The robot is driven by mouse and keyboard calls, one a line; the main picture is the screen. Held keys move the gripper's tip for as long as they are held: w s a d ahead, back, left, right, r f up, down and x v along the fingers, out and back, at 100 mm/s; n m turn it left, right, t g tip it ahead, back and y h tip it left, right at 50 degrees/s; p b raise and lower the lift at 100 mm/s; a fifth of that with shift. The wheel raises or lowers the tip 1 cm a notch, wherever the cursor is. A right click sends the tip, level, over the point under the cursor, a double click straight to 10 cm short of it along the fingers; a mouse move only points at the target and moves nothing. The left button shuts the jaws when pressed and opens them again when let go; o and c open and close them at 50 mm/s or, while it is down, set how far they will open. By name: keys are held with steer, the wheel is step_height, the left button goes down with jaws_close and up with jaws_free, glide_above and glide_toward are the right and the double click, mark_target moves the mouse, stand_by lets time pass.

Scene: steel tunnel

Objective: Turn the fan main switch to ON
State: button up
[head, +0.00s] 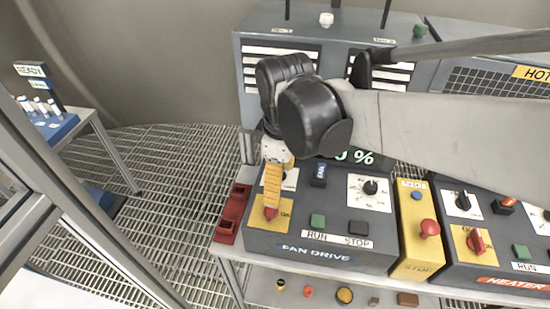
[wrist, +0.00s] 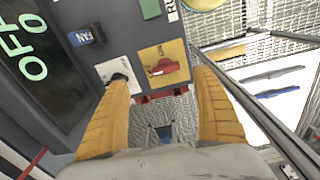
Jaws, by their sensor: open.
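The fan main switch is a red knob on a yellow plate on the FAN DRIVE box (head: 313,254). In the wrist view the red knob (wrist: 165,68) shows clearly, its handle lying roughly crosswise in the picture. In the head view its red part (head: 270,213) shows just below my fingers, which hide some of the plate. My gripper (head: 272,190) points down at the switch, its yellow fingers apart. In the wrist view the open gripper (wrist: 163,80) has a finger on either side of the knob's line. I cannot tell whether they touch it. The box display (wrist: 32,50) reads OFF.
A small dial (wrist: 119,80) lies close to the left finger in the wrist view. Green (head: 318,220) and dark STOP (head: 359,228) buttons sit right of the switch. A yellow box with a red button (head: 429,228) and the HEATER box (head: 510,282) stand farther right.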

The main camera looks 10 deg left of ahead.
mark_target(271, 208)
steer(key=shift+a+f+n, duration=0.1)
steer(key=shift+a+n, duration=0.5)
steer(key=shift+a, duration=0.45)
step_height(271, 208, down, 11)
steer(key=shift+r+b, duration=0.2)
steer(key=shift+b, duration=0.95)
steer(key=shift+s, duration=0.1)
steer(key=c, duration=1.2)
